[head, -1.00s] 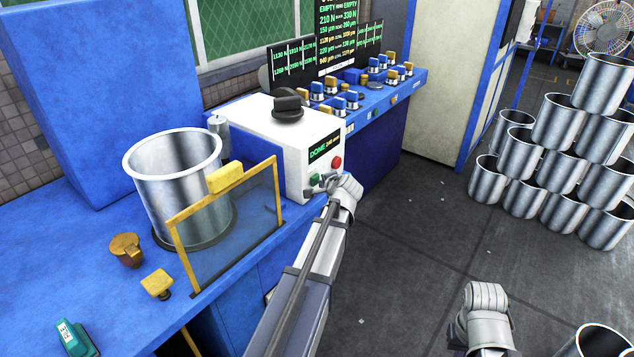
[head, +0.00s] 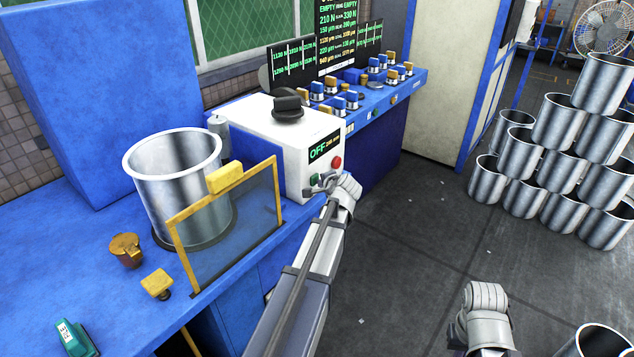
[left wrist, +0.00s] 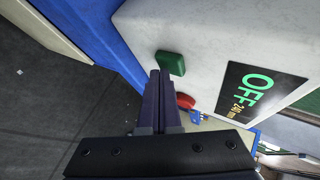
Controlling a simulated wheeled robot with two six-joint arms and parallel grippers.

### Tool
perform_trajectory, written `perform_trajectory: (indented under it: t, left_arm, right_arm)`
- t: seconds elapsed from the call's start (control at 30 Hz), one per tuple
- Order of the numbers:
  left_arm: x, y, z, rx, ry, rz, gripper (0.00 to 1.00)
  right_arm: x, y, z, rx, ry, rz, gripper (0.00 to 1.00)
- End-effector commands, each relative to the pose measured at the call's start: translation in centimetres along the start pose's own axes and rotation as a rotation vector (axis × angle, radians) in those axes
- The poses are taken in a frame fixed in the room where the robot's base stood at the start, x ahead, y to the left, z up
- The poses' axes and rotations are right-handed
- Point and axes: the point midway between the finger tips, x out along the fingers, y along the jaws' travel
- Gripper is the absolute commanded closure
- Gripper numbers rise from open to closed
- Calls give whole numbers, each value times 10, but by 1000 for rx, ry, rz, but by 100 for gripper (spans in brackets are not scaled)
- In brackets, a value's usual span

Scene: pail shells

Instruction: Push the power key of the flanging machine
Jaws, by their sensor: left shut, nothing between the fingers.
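The flanging machine's white control box (head: 265,130) has a dark display (head: 325,147) reading OFF, a red button (head: 337,162) and a green key (head: 316,178). My left gripper (head: 320,186) is shut and empty, its tips at the green key. In the left wrist view the shut fingers (left wrist: 160,78) end right beside the green key (left wrist: 171,62); I cannot tell whether they touch. The red button (left wrist: 185,101) is partly behind them there. My right gripper (head: 487,300) hangs at the lower right, away from the machine; its fingers are not clear.
A steel pail shell (head: 165,185) stands on the blue bench (head: 60,240) behind a yellow-framed guard (head: 228,225). A black knob (head: 287,107) tops the box. Stacked pails (head: 560,160) stand at the right. The grey floor (head: 420,230) between is clear.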

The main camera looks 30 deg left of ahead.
Motion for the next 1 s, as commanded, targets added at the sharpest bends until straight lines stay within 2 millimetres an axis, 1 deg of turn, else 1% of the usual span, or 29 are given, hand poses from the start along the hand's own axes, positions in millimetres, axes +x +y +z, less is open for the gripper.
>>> perform_trajectory:
  t: [0.37, 0.8, 1.0]
  left_arm:
    - [-5, 4, -3, 1, 0, 0, 100]
    - [-34, 25, -24, 2, 2, 0, 100]
    - [-43, 31, -30, 0, 1, 0, 100]
  right_arm:
    - [0, 0, 0, 0, 0, 0, 100]
    - [0, 0, 0, 0, 0, 0, 100]
    - [0, 0, 0, 0, 0, 0, 100]
